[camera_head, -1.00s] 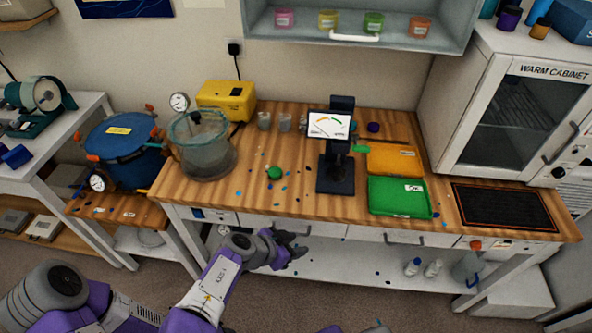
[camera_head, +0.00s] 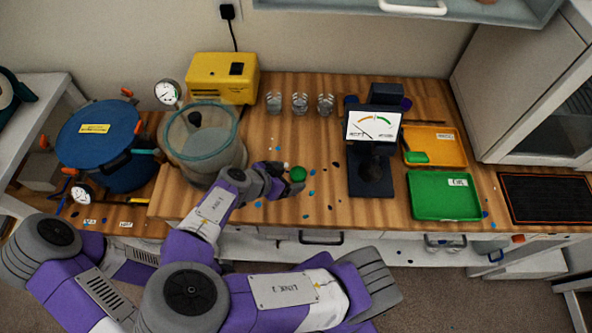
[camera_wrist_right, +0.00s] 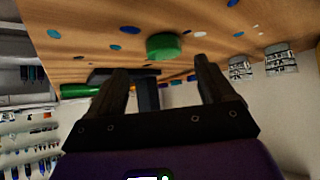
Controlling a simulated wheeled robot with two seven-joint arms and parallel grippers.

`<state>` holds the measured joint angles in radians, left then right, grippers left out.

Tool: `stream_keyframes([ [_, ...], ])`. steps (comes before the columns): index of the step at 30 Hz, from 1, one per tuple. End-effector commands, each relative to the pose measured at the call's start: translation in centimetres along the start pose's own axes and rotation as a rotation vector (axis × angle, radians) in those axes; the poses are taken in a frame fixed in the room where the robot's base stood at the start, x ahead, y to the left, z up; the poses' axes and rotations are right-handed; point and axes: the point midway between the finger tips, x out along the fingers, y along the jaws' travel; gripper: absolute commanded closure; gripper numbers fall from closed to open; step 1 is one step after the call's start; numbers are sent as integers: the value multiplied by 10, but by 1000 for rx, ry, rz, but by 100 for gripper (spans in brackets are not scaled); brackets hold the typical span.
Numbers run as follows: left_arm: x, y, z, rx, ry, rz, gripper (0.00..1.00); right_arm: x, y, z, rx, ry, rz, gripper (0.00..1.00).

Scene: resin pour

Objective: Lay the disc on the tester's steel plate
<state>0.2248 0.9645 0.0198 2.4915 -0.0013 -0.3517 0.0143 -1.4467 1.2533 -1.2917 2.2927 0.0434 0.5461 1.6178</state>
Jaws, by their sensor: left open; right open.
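The green disc (camera_head: 297,174) lies on the wooden bench, left of the tester (camera_head: 373,126). In the right wrist view the disc (camera_wrist_right: 164,46) lies just beyond my finger ends, between them in the picture. My right gripper (camera_head: 280,179) is low over the bench at the disc's left, open and empty, pointing right. Its two dark fingers also show in the right wrist view (camera_wrist_right: 161,78). The tester has a dial face and a dark base (camera_head: 370,187); its steel plate is hard to make out beneath the head. My left gripper is not in view.
Several small coloured spots dot the bench. Glass cups (camera_head: 299,103) stand behind the disc, and a clear vessel (camera_head: 203,145) at its left. A green tray (camera_head: 443,196) and an orange tray (camera_head: 433,145) lie right of the tester. The bench between disc and tester is open.

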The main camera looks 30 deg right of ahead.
Motion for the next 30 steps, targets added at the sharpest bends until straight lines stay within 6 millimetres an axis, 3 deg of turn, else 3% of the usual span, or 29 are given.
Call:
stream_keyframes([
  [9,13,-5,-1,0,1,0,57,45,-5,0,0,0,2,18],
  [18,13,-5,-1,0,1,0,57,49,-5,-1,0,0,0,18],
  [30,13,-5,-1,0,1,0,57,48,-5,-1,0,0,0,78],
])
